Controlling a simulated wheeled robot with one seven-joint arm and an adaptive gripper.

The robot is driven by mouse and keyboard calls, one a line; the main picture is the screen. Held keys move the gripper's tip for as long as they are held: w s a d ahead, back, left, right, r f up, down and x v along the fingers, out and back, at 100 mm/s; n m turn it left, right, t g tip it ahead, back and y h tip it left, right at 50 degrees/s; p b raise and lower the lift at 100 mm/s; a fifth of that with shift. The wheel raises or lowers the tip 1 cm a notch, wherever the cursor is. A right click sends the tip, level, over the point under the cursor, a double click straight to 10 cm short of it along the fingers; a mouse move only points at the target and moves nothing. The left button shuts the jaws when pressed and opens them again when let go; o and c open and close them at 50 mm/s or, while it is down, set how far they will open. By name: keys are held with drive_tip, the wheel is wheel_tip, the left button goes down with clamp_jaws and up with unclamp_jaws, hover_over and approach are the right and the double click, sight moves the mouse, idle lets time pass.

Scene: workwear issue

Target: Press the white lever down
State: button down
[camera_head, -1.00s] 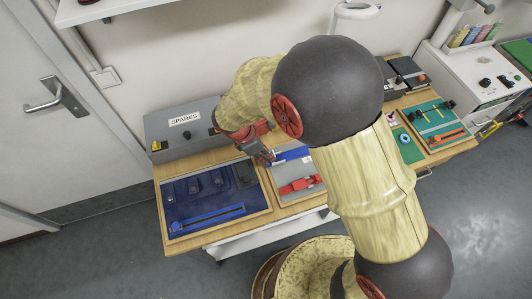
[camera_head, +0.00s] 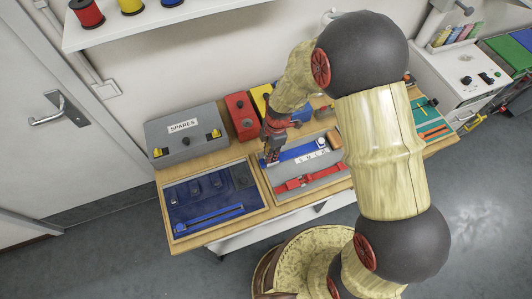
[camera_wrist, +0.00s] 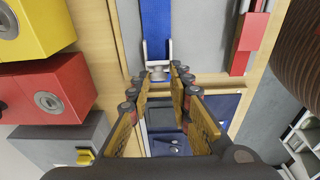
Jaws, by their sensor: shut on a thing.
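A blue strap (camera_head: 303,150) lies on a grey panel in a wooden-framed tray (camera_head: 328,174); it also shows in the wrist view (camera_wrist: 156,22). At its left end in the head view is a pale clamp with a white lever (camera_wrist: 157,68). My gripper (camera_wrist: 156,76) reaches down at this end, its fingers on either side of the lever and closed on it. In the head view my gripper (camera_head: 270,156) mostly hides the lever. I cannot tell the lever's exact angle.
A red strap (camera_head: 308,181) lies in the same tray. A dark blue tray (camera_head: 176,231) is to the left. Behind stand a grey SPARES box (camera_head: 190,143), a red box (camera_head: 241,113) and a yellow box (camera_head: 262,100). A shelf with spools (camera_head: 160,22) hangs above.

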sight(278, 158)
drive_tip(key=y+b, duration=0.1)
drive_tip(key=b, duration=0.2)
drive_tip(key=w+d+y+b, duration=0.1)
drive_tip(key=b, duration=0.2)
drive_tip(key=d+f+g+y+b, duration=0.1)
drive_tip(key=b, duration=0.2)
drive_tip(key=shift+w+y, duration=0.2)
drive_tip(key=shift+y, duration=0.1)
drive_tip(key=y+b, duration=0.1)
drive_tip(key=b, duration=0.2)
drive_tip(key=d+g+y+b, duration=0.1)
drive_tip(key=b, duration=0.2)
drive_tip(key=shift+w+d+f+y, duration=0.1)
drive_tip(key=shift+d+f+y, duration=0.05)
drive_tip(key=shift+f+y, duration=0.2)
drive_tip(key=shift+d+y+b, duration=0.1)
drive_tip(key=shift+y+b, duration=0.25)
drive_tip(key=shift+b, duration=0.25)
drive_tip(key=shift+r, duration=0.1)
drive_tip(key=c, duration=1.9)
unclamp_jaws()
drive_tip(key=shift+w, duration=0.1)
drive_tip(key=shift+o, duration=0.9)
drive_tip(key=shift+s, duration=0.2)
